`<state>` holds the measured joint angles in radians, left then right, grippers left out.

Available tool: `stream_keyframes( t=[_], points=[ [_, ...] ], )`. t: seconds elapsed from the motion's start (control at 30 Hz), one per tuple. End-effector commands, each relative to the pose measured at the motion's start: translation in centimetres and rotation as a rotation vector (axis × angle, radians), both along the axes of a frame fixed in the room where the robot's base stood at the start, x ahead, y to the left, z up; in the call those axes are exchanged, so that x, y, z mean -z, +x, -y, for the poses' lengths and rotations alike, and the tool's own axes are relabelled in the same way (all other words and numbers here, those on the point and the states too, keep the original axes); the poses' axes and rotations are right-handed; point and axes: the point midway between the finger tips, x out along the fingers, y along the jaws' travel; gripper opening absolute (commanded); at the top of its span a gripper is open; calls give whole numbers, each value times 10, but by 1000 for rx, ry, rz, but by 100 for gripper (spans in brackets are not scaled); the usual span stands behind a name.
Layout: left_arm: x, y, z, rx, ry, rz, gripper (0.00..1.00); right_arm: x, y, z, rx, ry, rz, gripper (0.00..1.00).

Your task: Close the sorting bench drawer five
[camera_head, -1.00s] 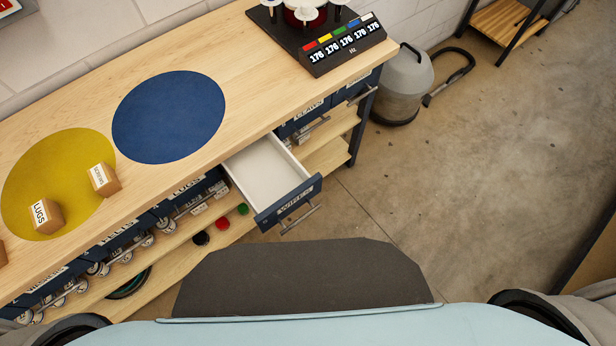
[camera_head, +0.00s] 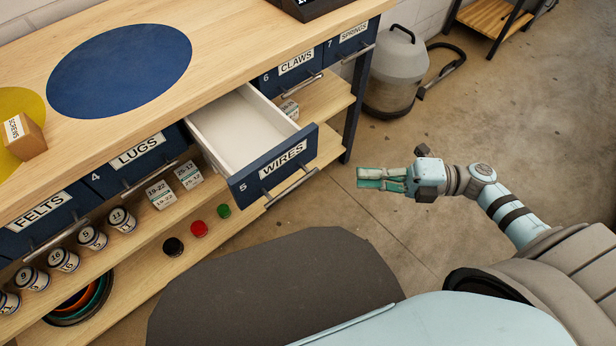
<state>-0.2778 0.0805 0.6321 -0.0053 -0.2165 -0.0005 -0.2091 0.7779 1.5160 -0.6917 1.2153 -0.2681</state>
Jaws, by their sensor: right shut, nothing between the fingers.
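Drawer five (camera_head: 239,186), with a dark blue front labelled "5 WIRES" and a white inside, is pulled out of the sorting bench (camera_head: 226,69). The part of its inside that shows looks empty. A metal bar handle (camera_head: 292,188) runs along its front. My right gripper (camera_head: 362,178) is shut and empty, in the air to the right of the drawer front, with its fingers pointing left toward it. A gap shows between the fingertips and the drawer. My left gripper is not in view.
Drawers four (camera_head: 138,161), six (camera_head: 297,68) and seven (camera_head: 351,38) look shut. Cans, boxes and small coloured items stand on the shelf below. A grey vacuum cleaner (camera_head: 397,75) stands beyond the bench's right end. The floor (camera_head: 350,225) around the gripper is clear.

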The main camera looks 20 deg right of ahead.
Motion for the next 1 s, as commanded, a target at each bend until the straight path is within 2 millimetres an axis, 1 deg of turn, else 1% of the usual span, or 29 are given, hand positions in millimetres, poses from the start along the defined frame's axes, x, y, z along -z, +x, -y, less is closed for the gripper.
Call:
stream_keyframes(
  t=[0.07,0.13,0.3,0.33,0.43,0.5,0.6,0.73,0.83,1.0],
  points=[
    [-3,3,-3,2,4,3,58,-5,0,-8,-8,1,5,0],
    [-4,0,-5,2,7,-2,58,-6,4,-18,-7,3,6,0],
    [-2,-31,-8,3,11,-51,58,-5,21,-52,-5,6,4,0],
    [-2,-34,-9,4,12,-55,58,-5,23,-58,-5,5,3,0],
    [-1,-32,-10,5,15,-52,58,-5,32,-78,-1,7,2,0],
    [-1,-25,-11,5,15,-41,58,-5,38,-91,0,7,2,0],
    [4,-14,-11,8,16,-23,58,-3,55,-96,1,4,3,0],
    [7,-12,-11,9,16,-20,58,-2,69,-102,1,3,0,0],
    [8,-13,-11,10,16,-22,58,-2,73,-104,0,4,-2,0],
    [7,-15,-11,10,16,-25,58,-3,74,-104,0,3,-3,0]
  ],
)
